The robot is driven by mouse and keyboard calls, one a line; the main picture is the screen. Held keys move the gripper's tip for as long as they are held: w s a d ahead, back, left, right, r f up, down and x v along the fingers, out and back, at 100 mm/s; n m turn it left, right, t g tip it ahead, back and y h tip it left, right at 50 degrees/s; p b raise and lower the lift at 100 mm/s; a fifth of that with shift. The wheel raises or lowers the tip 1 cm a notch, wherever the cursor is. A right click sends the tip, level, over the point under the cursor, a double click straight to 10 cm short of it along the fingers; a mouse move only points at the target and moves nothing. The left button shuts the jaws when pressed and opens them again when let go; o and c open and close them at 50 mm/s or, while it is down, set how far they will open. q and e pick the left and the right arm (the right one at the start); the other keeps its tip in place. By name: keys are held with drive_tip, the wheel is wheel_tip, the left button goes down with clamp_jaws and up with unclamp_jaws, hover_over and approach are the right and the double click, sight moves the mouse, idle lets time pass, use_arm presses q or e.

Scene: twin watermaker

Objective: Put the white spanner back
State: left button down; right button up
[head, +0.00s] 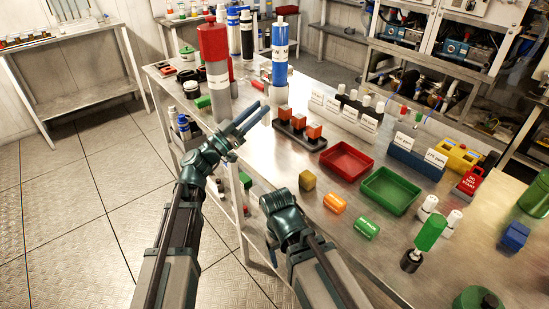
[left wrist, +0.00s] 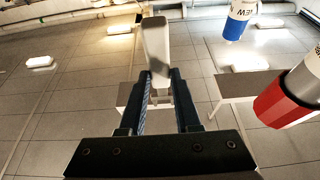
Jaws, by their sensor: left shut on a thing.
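My left gripper (head: 257,112) is raised over the left edge of the metal bench, its two blue fingers pointing up and right. In the left wrist view the fingers (left wrist: 160,80) are closed on a pale, flat-sided piece, which I take to be the white spanner (left wrist: 157,48). It stands out beyond the fingertips, and its lower part is hidden between them. In the head view I cannot make out the spanner. My right arm reaches the bench's near edge, but its gripper fingers do not show.
A tall red-and-grey cylinder (head: 214,70) and a blue-and-white one (head: 280,60) stand near the left gripper. A black holder with orange blocks (head: 299,131), a red tray (head: 347,160) and a green tray (head: 391,190) sit on the bench. Open floor lies left.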

use_arm(q)
drive_tip(key=f+b, duration=1)
drive_tip(key=shift+d, duration=0.2)
idle(0.3)
drive_tip(key=shift+f, duration=0.15)
drive_tip(key=shift+f, duration=0.15)
drive_tip(key=c, duration=0.6)
unclamp_jaws()
drive_tip(key=shift+r, duration=0.2)
drive_tip(key=b+v, duration=0.4)
drive_tip(key=v, duration=0.8)
drive_tip(key=shift+s, duration=0.1)
